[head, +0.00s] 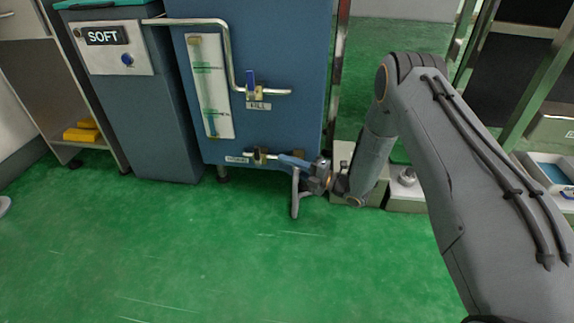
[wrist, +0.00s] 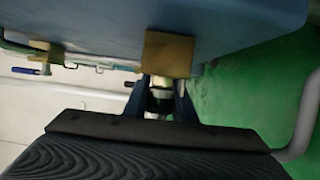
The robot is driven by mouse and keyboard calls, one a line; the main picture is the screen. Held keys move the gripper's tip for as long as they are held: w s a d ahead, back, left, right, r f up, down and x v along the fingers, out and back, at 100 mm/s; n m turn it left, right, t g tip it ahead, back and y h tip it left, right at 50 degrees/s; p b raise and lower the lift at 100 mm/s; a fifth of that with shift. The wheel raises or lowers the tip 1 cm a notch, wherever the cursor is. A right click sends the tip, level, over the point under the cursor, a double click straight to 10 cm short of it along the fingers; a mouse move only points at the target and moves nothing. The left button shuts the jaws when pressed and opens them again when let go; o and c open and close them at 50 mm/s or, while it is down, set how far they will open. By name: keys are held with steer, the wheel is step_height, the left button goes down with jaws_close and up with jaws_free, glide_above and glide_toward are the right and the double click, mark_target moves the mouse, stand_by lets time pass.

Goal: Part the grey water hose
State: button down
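The grey water hose (head: 296,195) hangs in a short bend below the lower front of the blue cabinet, close to my gripper. A grey tube, seemingly the same hose, shows at the right edge of the wrist view (wrist: 306,118). My gripper (head: 289,160) reaches in from the right at the lower valve. In the wrist view its two bluish fingers (wrist: 162,98) lie close on both sides of a dark coupling (wrist: 160,88), with no clear gap. The coupling sits just below a brass block (wrist: 168,54) and appears joined to it. The contact faces are hidden.
The blue cabinet (head: 285,60) carries an upper valve with a blue lever (head: 250,82) and a sight panel (head: 210,85). A softener unit (head: 160,120) stands left of it. Low grey boxes (head: 405,190) stand right. The green floor (head: 200,250) in front is clear.

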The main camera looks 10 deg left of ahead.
steer(key=s+p, duration=0.3)
steer(key=shift+s, duration=0.3)
steer(key=c, duration=1.5)
jaws_free()
steer(key=p+v, duration=0.3)
steer(key=v, duration=0.4)
steer(key=shift+s+d, duration=0.15)
steer(key=shift+d, duration=0.2)
